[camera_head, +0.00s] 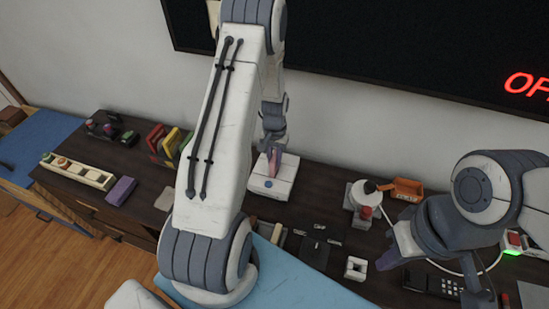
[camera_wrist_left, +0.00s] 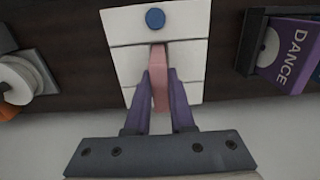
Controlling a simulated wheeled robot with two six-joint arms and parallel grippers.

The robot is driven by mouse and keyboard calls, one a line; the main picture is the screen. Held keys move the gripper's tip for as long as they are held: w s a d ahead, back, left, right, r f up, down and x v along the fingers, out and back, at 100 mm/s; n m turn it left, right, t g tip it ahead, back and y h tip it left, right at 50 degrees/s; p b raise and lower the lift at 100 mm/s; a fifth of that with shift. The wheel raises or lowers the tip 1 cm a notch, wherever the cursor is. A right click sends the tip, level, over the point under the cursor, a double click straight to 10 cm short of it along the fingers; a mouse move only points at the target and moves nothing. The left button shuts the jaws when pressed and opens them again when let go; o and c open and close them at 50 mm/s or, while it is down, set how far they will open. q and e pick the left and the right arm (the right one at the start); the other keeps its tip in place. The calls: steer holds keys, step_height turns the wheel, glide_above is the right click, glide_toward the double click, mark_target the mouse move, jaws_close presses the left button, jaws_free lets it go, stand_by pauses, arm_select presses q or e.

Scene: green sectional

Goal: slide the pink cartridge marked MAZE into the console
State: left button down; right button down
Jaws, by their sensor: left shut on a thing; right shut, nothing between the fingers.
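The console (camera_head: 272,184) is a white box with a blue round button, standing on the dark cabinet top near the wall. It also shows in the left wrist view (camera_wrist_left: 127,26). The pink cartridge (camera_wrist_left: 160,80) stands upright at the middle of the console's top, where the slot would be. I cannot tell how deep it sits, and its marking is not readable. My left gripper (camera_wrist_left: 160,98) is shut on the pink cartridge from above; its purple fingers lie on both sides. My right gripper (camera_head: 393,252) is shut and empty over the right part of the cabinet.
A purple DANCE cartridge (camera_wrist_left: 287,58) stands in a dark holder beside the console. Red, yellow and green cartridges (camera_head: 172,143) stand to the left. A white cylindrical item (camera_head: 362,193), an orange bin (camera_head: 407,188) and a black keypad device (camera_head: 432,281) are on the right.

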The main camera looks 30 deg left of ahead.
arm_select(q)
steer(key=shift+f+b, duration=0.95)
steer(key=shift+f, duration=0.5)
steer(key=c, duration=0.7)
jaws_free()
steer(key=shift+r, duration=0.1)
step_height(320, 180, up, 10)
steer(key=shift+r+b, duration=0.25)
steer(key=shift+b, duration=0.4)
